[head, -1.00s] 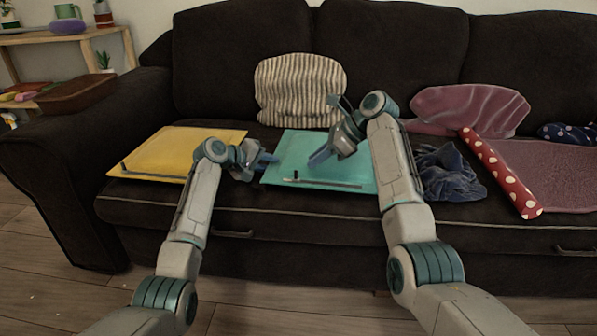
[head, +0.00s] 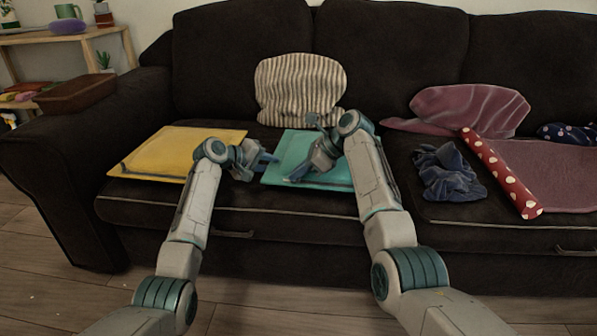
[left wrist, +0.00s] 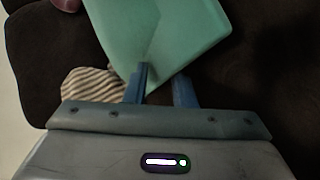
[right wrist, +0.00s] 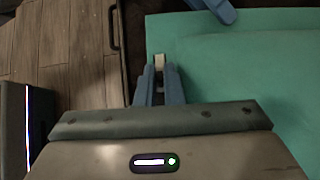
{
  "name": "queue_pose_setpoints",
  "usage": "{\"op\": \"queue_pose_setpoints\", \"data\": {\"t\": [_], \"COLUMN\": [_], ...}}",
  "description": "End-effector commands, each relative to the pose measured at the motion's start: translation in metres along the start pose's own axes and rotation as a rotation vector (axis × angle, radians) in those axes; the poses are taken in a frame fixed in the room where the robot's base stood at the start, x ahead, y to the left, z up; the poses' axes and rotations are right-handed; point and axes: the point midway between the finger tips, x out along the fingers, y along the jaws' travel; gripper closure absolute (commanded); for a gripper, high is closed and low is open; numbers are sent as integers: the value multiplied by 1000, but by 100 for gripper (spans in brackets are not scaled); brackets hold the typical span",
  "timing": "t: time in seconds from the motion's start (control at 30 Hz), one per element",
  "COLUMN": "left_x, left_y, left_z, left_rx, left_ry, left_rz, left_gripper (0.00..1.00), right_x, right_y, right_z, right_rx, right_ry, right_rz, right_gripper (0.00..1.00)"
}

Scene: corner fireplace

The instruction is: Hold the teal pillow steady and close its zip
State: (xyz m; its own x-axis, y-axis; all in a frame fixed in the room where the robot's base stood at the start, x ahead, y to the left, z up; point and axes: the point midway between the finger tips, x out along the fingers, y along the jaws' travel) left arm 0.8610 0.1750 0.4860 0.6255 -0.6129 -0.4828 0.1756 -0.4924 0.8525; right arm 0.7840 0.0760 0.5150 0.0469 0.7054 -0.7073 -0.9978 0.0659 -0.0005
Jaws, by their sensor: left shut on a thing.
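The teal pillow (head: 335,172) lies flat on the sofa seat; it also shows in the left wrist view (left wrist: 165,30) and the right wrist view (right wrist: 240,70). My left gripper (head: 268,164) is shut on the pillow's left edge; its fingers show in the left wrist view (left wrist: 160,82). My right gripper (head: 292,180) is at the front left part of the pillow. In the right wrist view its fingers (right wrist: 158,78) flank a small pale piece (right wrist: 158,62) by the pillow's edge, perhaps the zip pull. Whether they grip it is unclear. My right arm and gripper hide much of the zip.
A yellow pillow (head: 160,150) lies to the left. A striped cushion (head: 300,85) leans on the backrest behind. To the right are a crumpled blue cloth (head: 447,172), a red polka-dot roll (head: 500,172) and a mauve cushion (head: 470,108).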

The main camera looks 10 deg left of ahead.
Motion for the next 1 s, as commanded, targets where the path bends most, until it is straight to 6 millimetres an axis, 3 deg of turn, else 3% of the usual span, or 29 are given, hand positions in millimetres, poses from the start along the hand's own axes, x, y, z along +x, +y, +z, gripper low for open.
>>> {"op": "queue_pose_setpoints", "data": {"t": [0.17,0.4,0.7,0.77,1.0], "left_x": [0,0,1,1,1], "left_y": [-2,-2,-2,-2,-2], "left_z": [0,0,1,1,1], "left_rx": [-1,-1,-2,-2,-1], "left_ry": [0,0,-2,-2,-3], "left_rz": [-5,-5,-3,-3,-3], "left_gripper": [100,100,100,100,100], "right_x": [5,26,28,28,28], "right_y": [0,0,0,0,0], "right_z": [7,28,30,30,29], "right_rx": [-2,-2,-2,-2,-1], "right_ry": [-1,-2,-2,-3,-1], "right_rz": [3,2,0,0,1], "right_gripper": [100,100,100,83,83]}}
